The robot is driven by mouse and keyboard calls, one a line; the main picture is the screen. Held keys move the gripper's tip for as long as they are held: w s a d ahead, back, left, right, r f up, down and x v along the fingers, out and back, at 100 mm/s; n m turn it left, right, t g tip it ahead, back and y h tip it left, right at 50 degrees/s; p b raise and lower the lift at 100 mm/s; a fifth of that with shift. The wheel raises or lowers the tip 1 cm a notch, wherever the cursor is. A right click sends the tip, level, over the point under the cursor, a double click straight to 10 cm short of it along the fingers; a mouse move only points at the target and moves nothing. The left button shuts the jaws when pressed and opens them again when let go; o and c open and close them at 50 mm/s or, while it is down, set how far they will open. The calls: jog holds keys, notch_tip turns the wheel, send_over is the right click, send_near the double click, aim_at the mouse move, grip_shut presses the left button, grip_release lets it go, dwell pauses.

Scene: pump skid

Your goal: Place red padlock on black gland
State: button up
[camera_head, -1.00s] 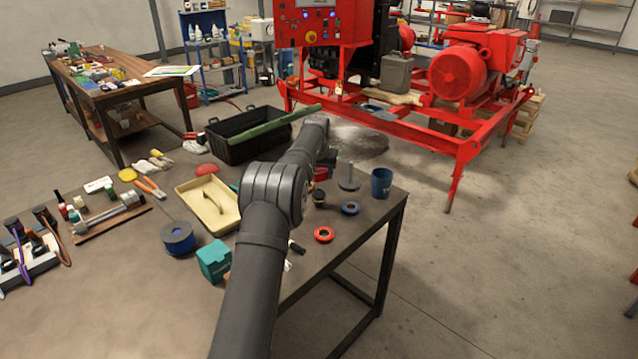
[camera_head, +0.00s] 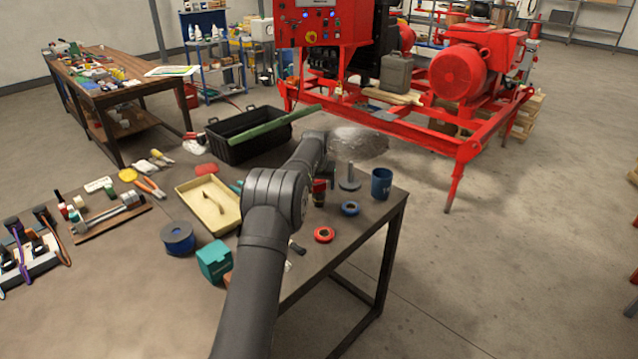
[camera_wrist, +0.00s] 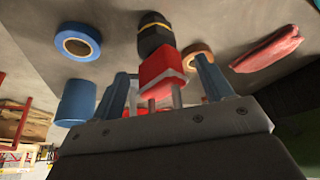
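The red padlock (camera_head: 320,185) is on the work table side nearest the pump skid, just above the black gland (camera_head: 319,200). In the wrist view the padlock (camera_wrist: 161,72) has its body against the black gland (camera_wrist: 153,36), with its metal shackle towards my gripper. They appear to touch. My gripper (camera_wrist: 162,68) has its blue fingers on either side of the padlock, with a small gap on each side, so it looks open. In the head view my arm hides most of the gripper.
A grey post on a round base (camera_head: 349,181), a blue cup (camera_head: 381,184) and a blue ring (camera_head: 350,208) stand close on the right. A cream tray (camera_head: 209,206) and a teal box (camera_head: 214,261) are left of my arm.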

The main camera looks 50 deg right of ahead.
jog(key=shift+r, duration=0.1)
jog(key=v, duration=1.2)
jog(key=x, duration=1.2)
jog(key=shift+r, duration=1.25)
